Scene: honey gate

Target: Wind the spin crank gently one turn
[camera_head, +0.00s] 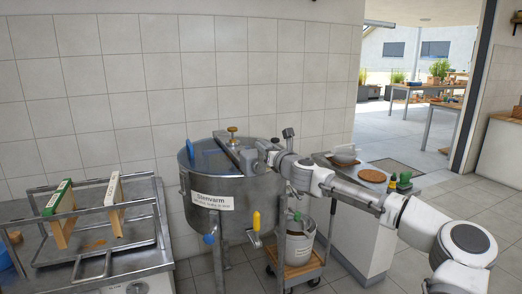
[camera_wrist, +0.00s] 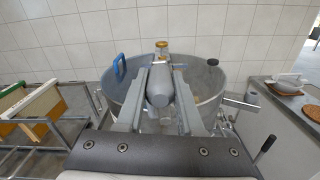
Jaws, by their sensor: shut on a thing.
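My gripper (camera_head: 262,150) reaches in from the right over the drum's top. In the wrist view its two long grey fingers (camera_wrist: 164,72) lie on either side of a rounded grey piece (camera_wrist: 159,88), which seems to be part of the spin crank. The gripper is shut on it. A brass knob (camera_head: 232,130) stands upright just beyond the fingertips; it also shows in the wrist view (camera_wrist: 161,44). My gripper hides much of the crank's shape.
A blue handle (camera_wrist: 120,67) stands at the drum's left rim. A steel rack (camera_head: 85,262) with frames is left. A counter (camera_head: 350,215) with dishes stands right, close beneath my arm.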

